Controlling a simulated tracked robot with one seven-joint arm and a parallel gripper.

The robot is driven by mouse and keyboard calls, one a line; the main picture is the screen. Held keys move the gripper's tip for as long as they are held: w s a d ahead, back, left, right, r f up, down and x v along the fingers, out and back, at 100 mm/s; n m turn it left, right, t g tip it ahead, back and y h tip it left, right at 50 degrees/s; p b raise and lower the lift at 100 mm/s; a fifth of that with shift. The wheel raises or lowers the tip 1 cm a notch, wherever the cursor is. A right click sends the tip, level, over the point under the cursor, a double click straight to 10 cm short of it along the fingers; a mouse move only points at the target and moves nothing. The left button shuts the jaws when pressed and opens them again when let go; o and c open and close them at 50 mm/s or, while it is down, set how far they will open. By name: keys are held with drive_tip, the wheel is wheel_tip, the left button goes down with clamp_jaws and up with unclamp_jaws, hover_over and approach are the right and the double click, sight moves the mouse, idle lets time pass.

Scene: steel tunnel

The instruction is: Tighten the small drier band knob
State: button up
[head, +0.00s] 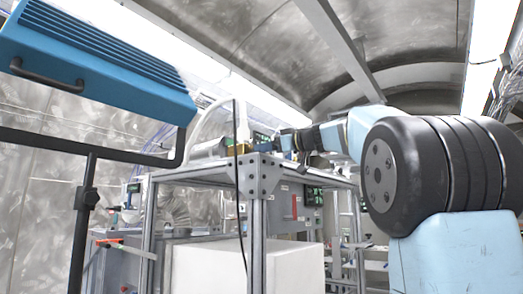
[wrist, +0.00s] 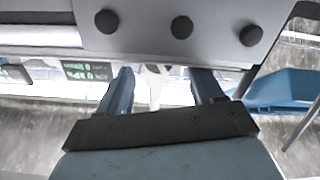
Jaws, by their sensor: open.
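My gripper (head: 262,144) reaches in from the right over the top of the metal frame in the head view. In the wrist view its two blue fingers (wrist: 160,78) are spread apart. A white narrow part (wrist: 154,88) shows in the gap between them; I cannot tell whether it touches either finger. In the head view a brass-coloured part (head: 239,147) and a white upright piece (head: 242,122) are close to the fingertips. I cannot pick out the small drier band knob with certainty in either view.
A grey plate with three dark round bolt heads (wrist: 181,27) crosses the top of the wrist view. The metal frame (head: 257,230) stands around a white box (head: 205,265). A blue ribbed housing (head: 100,65) on a black stand is at left. A black cable (head: 238,180) hangs in front.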

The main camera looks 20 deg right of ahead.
drive_tip(key=shift+x, duration=1.35)
drive_tip(key=c, duration=1.1)
